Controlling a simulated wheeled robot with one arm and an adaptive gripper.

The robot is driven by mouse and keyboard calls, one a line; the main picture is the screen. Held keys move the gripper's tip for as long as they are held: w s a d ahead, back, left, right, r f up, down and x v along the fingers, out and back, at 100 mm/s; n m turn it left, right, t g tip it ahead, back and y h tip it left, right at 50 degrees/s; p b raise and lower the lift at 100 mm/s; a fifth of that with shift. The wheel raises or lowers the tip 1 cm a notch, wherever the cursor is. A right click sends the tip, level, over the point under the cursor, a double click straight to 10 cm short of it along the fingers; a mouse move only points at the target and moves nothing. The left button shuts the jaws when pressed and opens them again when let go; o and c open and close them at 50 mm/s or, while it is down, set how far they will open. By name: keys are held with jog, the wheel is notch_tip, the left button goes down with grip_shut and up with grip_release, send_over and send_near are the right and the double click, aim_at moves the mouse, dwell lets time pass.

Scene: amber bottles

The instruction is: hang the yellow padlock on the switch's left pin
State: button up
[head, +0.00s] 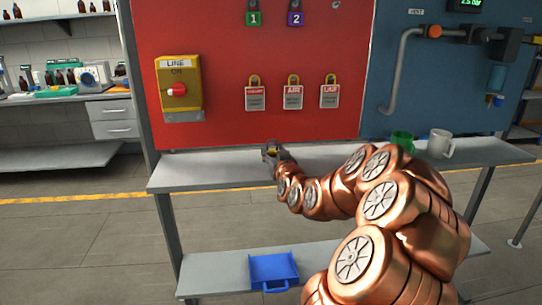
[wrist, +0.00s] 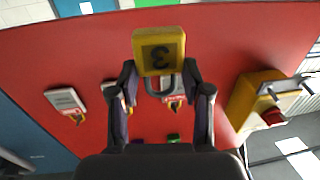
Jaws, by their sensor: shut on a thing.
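The yellow padlock (wrist: 159,45) shows an upside-down 3 in the wrist view, its dark shackle towards my palm. My gripper (wrist: 160,74) is shut on it, one finger on each side. In the head view my gripper (head: 270,152) is low before the red board, over the bench; the padlock is mostly hidden there. The yellow switch (head: 181,88), marked LINE ON with a red knob (head: 177,90), is up and left of my gripper. In the wrist view the switch (wrist: 243,101) is at the right, with grey rods near it; I cannot tell which is the left pin.
Three tags on yellow hooks, DANGER-style (head: 255,97), AIR (head: 293,96) and LAB (head: 330,95), hang above my gripper. Green (head: 254,18) and purple (head: 296,18) padlocks hang higher. Green (head: 402,140) and white (head: 440,144) mugs stand on the bench (head: 215,172). A blue tray (head: 273,269) is below.

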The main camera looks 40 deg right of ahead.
aim_at(272, 150)
jog(key=x, duration=0.4)
jog(key=shift+w+d+f+p, duration=0.2)
jog(key=shift+d+p, duration=0.1)
jog(key=shift+p, duration=0.1)
jog(key=shift+f+p, duration=0.45)
jog(key=shift+f, duration=1.3)
jog(key=shift+f, duration=0.15)
jog(key=o, duration=1.2)
